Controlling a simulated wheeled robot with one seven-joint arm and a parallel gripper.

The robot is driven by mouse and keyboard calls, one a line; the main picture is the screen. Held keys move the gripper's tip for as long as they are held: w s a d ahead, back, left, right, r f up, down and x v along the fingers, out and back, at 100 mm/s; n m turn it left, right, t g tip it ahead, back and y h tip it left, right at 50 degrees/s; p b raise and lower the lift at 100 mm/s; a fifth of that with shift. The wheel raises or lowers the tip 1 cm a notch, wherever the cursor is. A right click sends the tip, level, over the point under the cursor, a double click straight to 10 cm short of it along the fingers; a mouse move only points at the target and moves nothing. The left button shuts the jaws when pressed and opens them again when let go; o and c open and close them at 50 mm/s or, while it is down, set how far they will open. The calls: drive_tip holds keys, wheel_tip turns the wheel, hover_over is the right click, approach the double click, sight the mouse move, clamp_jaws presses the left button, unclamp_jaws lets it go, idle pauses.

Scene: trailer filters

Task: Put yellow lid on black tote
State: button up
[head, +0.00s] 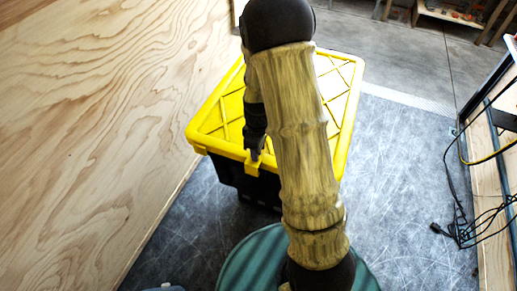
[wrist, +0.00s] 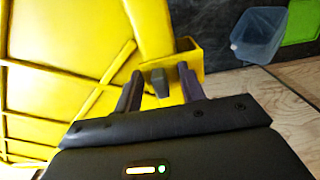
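The yellow lid (head: 215,118) lies over the top of the black tote (head: 228,174), which stands on the dark floor beside the wooden wall. My arm hides the middle of the lid, and I cannot tell whether it is fully seated. My gripper (head: 254,152) is at the lid's near edge, by a yellow tab. In the wrist view, the lid (wrist: 70,50) fills the left side. My gripper's fingers (wrist: 160,88) are apart, with yellow plastic and a small dark piece visible between them. I cannot tell whether either finger touches the lid.
A plywood wall (head: 90,110) runs along the left. Black cables (head: 468,225) lie at the right by a wooden edge. The wrist view shows a clear bluish bin (wrist: 258,36) and a green item (wrist: 301,22). Scuffed floor (head: 400,170) is open right of the tote.

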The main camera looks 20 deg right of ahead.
drive_tip(key=shift+w+r, duration=0.15)
drive_tip(key=shift+r, duration=0.35)
wheel_tip(320, 180, up, 16)
drive_tip(key=shift+r+p, duration=0.2)
drive_tip(key=shift+p, duration=0.2)
drive_tip(key=s+a+r+m+t+p, duration=0.1)
drive_tip(key=s+m+p, duration=0.2)
drive_tip(key=s, duration=0.3)
drive_tip(key=s+a+r+m+t+p, duration=0.1)
drive_tip(key=s+m+p, duration=0.2)
drive_tip(key=s+m, duration=0.3)
drive_tip(key=shift+a+r+m+t, duration=0.3)
drive_tip(key=shift+w+d, duration=0.1)
drive_tip(key=shift+d, duration=0.05)
idle(0.9)
